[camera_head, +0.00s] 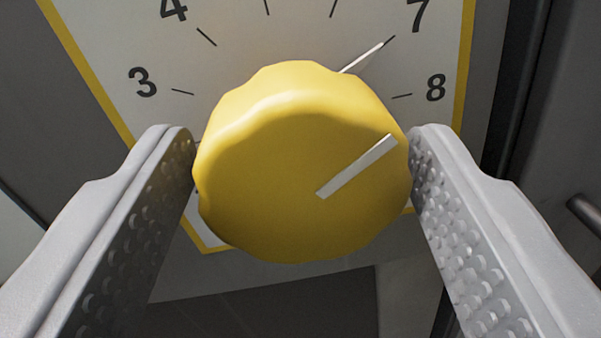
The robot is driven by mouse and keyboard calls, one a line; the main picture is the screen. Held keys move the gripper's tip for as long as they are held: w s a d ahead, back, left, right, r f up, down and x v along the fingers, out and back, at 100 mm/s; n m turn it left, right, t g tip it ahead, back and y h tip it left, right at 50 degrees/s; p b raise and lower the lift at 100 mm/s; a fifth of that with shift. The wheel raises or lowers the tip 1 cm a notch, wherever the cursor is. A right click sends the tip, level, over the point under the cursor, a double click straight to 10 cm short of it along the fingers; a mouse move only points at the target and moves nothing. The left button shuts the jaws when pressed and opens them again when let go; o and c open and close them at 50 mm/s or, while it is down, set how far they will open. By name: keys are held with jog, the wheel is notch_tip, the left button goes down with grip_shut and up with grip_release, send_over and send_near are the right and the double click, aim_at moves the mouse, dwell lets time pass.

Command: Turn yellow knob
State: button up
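A large yellow knob (290,215) with a scalloped rim fills the middle of the view. A white line on its face slants up to the right. A white pointer (362,58) shows behind its upper right rim and points at the tick mark near the 7. The knob sits in front of a pale dial plate (235,45) with black numbers and ticks. The numbers 3, 4, 7 and 8 show; the knob hides part of the plate. My gripper (302,145) has one studded finger on each side of the knob, and both fingertips appear to touch its rim.
The dial plate has a yellow border and is on a dark grey panel (75,130). A dark rod-like part (588,212) sticks out at the right edge. Below the knob the area is dark and unclear.

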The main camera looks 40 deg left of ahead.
jog(key=c, duration=0.5)
jog(key=shift+c, duration=0.2)
jog(key=shift+m+p, duration=0.3)
jog(key=shift+p, duration=0.45)
jog(key=o, duration=1)
jog(key=shift+c, duration=0.2)
